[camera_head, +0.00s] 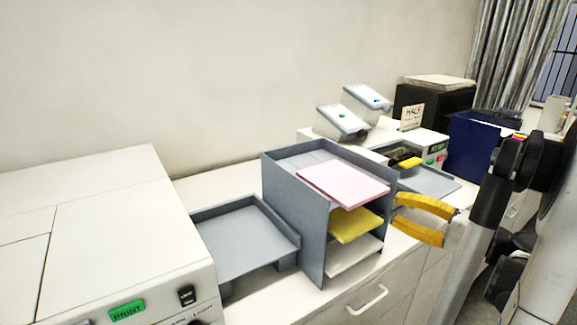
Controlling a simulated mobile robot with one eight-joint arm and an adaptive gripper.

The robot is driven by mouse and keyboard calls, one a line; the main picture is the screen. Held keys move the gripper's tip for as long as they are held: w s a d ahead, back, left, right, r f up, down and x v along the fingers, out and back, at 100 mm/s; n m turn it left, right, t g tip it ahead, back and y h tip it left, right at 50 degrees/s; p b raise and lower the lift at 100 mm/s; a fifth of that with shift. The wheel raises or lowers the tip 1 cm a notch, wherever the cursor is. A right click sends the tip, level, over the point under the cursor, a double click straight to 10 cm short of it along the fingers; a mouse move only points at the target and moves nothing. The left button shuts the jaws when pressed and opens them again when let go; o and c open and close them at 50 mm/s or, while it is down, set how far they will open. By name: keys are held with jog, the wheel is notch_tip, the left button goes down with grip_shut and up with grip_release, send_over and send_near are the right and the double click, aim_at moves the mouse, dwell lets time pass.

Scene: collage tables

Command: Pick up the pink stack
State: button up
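The pink stack (342,184) is a flat pile of pink sheets on the top level of a grey paper organizer (295,205). Its near right edge sticks out slightly past the front of the shelf. My gripper (398,217) has yellow fingers and is to the right of the organizer, lower than the pink stack. The fingers are spread apart with a gap between them and nothing in it. The fingertips point left toward the organizer's open front; I cannot tell whether they touch anything.
Yellow (356,226) and white (352,256) stacks lie on the lower shelves. A grey tray (240,238) is left of the organizer, beside a white machine (120,225). A dark blue box (478,145), clear-lidded containers (342,121) and another grey tray (428,180) stand behind.

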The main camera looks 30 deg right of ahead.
aim_at(375, 197)
jog(key=x, duration=0.4)
jog(key=shift+d+r+b, duration=0.15)
jog(key=shift+r+b, duration=0.1)
jog(key=shift+b, duration=0.1)
jog(key=x, duration=0.2)
jog(key=b+x, duration=0.1)
jog(key=x, duration=0.2)
jog(key=shift+w+d, duration=0.15)
jog(key=shift+w, duration=0.15)
grip_shut()
